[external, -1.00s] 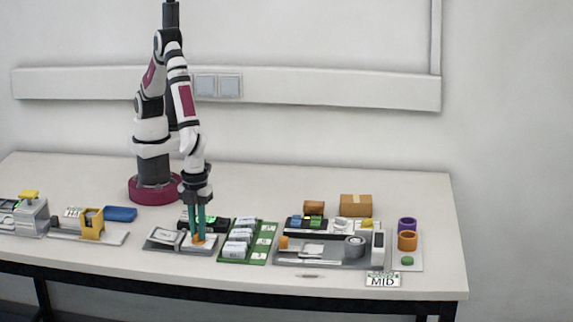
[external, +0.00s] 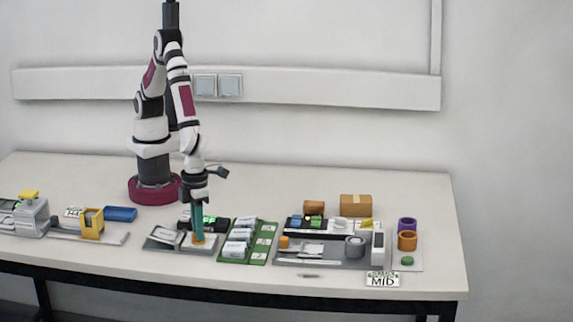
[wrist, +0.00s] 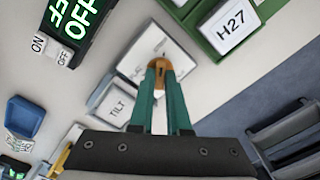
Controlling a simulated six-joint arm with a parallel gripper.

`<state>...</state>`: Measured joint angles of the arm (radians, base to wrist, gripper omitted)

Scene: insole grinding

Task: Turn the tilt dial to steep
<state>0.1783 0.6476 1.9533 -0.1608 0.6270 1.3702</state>
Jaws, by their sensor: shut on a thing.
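The tilt dial is an orange knob (wrist: 158,72) on a white plate (wrist: 138,55) with small grey lettering in the wrist view. A dark mark shows on the knob; the lettering is too blurred to read fully. A white block labelled TILT (wrist: 117,104) sits beside it. My gripper (wrist: 161,66) has teal fingers pointing down and is shut on the knob, hiding part of it. In the external view my gripper (external: 198,236) stands over the grey tilt unit (external: 163,246), with a little of the orange knob (external: 198,241) showing at its tips.
A black display reading OFF (wrist: 75,22) with ON and OFF labels stands behind the dial. A green rack (external: 231,259) with white boxes, one marked H27, is close on the right. A blue tray (external: 121,213) lies left. The table front is mostly clear.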

